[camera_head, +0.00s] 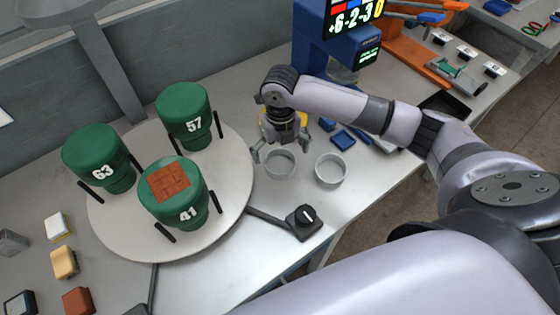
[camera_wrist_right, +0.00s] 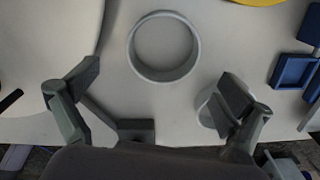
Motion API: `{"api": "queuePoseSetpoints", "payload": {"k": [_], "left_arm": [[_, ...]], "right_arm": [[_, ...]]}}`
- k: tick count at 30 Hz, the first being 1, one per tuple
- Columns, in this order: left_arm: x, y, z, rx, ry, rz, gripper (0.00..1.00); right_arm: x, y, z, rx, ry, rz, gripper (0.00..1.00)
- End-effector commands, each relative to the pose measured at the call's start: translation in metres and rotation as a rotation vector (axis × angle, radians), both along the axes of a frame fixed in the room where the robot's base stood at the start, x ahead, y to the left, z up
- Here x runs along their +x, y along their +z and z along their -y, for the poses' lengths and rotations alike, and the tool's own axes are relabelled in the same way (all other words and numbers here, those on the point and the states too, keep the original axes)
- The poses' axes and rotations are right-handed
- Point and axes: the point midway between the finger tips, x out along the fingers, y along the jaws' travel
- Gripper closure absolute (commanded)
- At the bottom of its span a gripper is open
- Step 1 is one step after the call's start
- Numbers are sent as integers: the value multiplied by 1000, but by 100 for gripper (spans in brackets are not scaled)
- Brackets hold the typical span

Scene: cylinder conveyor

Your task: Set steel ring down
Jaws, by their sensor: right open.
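Two pale grey rings stand on the white table. The left ring (camera_head: 281,174) is just below my right gripper (camera_head: 281,152) in the head view. It appears whole and empty ahead of the fingers in the right wrist view (camera_wrist_right: 164,77). The right ring (camera_head: 331,182) stands a little to its right, apart from it; in the wrist view it is partly hidden by the right finger (camera_wrist_right: 203,112). My right gripper is open, its fingers spread wide with nothing between them. Its height above the table is hard to judge. My left gripper is not in view.
A round white turntable (camera_head: 235,180) with green numbered stools (camera_head: 183,110) fills the left. A black knob box (camera_head: 304,222) sits in front of the rings. Blue parts (camera_head: 343,139) and a blue display machine (camera_head: 312,45) stand behind. A yellow item is partly hidden behind my gripper.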

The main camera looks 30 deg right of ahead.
Motion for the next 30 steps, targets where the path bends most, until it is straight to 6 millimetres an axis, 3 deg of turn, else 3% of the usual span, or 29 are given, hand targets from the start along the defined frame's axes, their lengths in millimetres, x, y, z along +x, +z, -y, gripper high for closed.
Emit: {"api": "queuePoseSetpoints", "payload": {"k": [9, 19, 30], "left_arm": [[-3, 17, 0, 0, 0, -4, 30], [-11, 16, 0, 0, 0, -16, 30], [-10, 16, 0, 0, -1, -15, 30]], "right_arm": [[4, -42, 3, -1, -1, -3, 3], [4, -50, 4, -1, 0, 0, 3], [5, -49, 4, -1, -1, 0, 28]]}}
